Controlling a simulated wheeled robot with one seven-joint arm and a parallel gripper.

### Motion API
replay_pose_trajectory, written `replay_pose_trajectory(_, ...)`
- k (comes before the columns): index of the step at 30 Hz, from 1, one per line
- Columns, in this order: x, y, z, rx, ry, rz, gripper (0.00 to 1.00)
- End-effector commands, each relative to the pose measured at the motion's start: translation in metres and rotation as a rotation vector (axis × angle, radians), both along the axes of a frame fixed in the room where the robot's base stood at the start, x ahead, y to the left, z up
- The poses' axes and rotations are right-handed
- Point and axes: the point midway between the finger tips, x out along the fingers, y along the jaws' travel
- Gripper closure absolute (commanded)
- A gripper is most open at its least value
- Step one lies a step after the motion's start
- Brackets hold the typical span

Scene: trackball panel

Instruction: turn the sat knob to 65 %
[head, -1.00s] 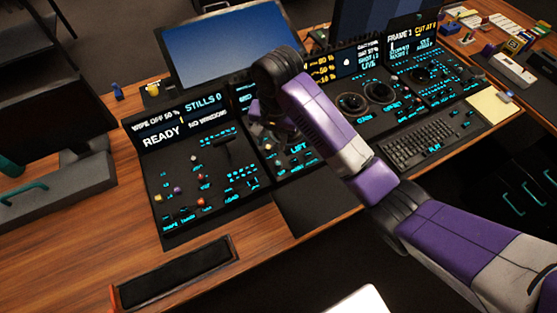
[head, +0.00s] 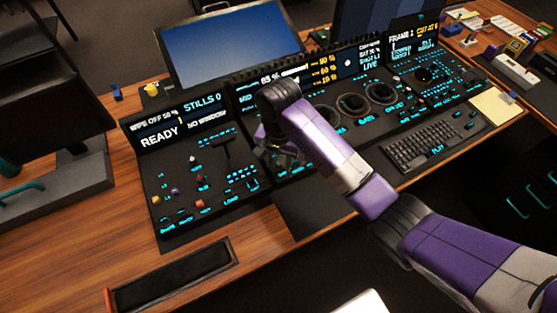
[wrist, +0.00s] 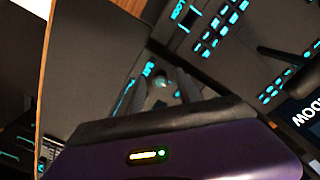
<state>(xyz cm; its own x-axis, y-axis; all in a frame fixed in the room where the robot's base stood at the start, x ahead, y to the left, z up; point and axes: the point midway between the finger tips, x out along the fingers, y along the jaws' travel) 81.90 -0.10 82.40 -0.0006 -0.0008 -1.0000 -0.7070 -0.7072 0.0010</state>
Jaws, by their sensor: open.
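The sat knob (wrist: 161,81) shows in the wrist view as a small rounded cap beside a short cyan label that seems to read SAT. My gripper (wrist: 157,93) is open, with one dark finger on each side of the knob and gaps between. I cannot tell how deep the knob sits between the fingers. In the head view my gripper (head: 275,152) is low over the middle panel, partly hidden by my wrist, which covers the knob. The middle panel's display (head: 281,76) shows a line reading 65 %, its label too blurred to read.
The left panel (head: 185,185) has small knobs and a lever (head: 222,145) near my gripper. Trackball rings (head: 352,103) and a keyboard (head: 422,146) lie to the right. A monitor (head: 232,45) stands behind. A bare dark surface (head: 305,208) lies in front of the middle panel.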

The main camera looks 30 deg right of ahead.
Motion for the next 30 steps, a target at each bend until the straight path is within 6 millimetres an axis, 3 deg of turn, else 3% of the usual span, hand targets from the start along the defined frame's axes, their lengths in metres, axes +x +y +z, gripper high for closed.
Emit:
replay_pose_trajectory(5,0.0000,0.0000,-0.0001,0.000,0.000,0.000,0.58)
replay_pose_trajectory(12,0.0001,-0.0001,0.0001,0.000,0.000,0.000,1.00)
replay_pose_trajectory(23,-0.0002,0.0002,0.0026,0.000,0.001,-0.033,1.00)
replay_pose_trajectory(30,-0.0009,0.0012,0.0056,0.001,0.003,-0.164,1.00)
